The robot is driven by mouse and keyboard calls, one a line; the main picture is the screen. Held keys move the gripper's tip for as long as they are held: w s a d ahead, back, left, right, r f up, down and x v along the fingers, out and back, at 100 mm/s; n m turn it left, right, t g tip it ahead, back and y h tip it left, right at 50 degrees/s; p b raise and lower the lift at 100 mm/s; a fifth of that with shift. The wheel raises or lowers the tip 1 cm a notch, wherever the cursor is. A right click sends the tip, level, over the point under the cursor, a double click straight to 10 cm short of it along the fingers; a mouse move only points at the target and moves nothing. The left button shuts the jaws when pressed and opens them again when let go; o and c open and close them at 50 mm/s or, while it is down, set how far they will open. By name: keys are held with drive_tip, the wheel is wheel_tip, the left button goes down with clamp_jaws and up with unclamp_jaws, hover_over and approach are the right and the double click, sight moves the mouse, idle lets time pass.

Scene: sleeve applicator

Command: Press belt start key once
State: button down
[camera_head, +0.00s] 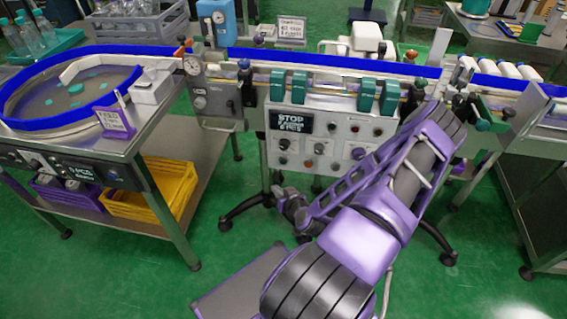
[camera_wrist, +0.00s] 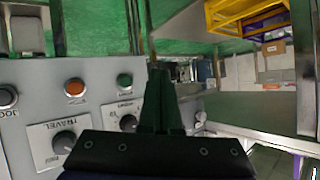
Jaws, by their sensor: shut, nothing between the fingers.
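The control panel (camera_head: 345,130) stands under the conveyor, with a dark STOP display (camera_head: 291,122) and several knobs and buttons. In the wrist view its face (camera_wrist: 40,85) fills the left side. A green button (camera_wrist: 124,80) and an orange-red button (camera_wrist: 75,87) show there, above a knob labelled TRAVEL (camera_wrist: 64,141). I cannot read which is the belt start key. My gripper (camera_wrist: 160,75) is shut and empty, its dark fingers to the right of the green button in the picture; contact cannot be told. In the head view my gripper (camera_head: 279,190) is low in front of the panel's lower left.
The conveyor (camera_head: 330,62) with blue rails runs above the panel. A round accumulation table (camera_head: 75,100) stands at left, with a yellow crate (camera_head: 150,190) on its lower shelf. Wheeled stand feet (camera_head: 240,205) rest on the green floor below the panel.

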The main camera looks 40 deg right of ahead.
sight(283, 161)
drive_tip(key=w+d+b, duration=0.1)
drive_tip(key=w+d, duration=0.4)
drive_tip(key=d, duration=0.1)
drive_tip(key=shift+w+d+b, duration=0.3)
drive_tip(key=shift+w+d, duration=0.05)
drive_tip(key=shift+w+d+f, duration=0.1)
idle(2.1)
drive_tip(key=shift+w+d+b, duration=0.2)
drive_tip(key=shift+d+b, duration=0.05)
drive_tip(key=shift+b, duration=0.05)
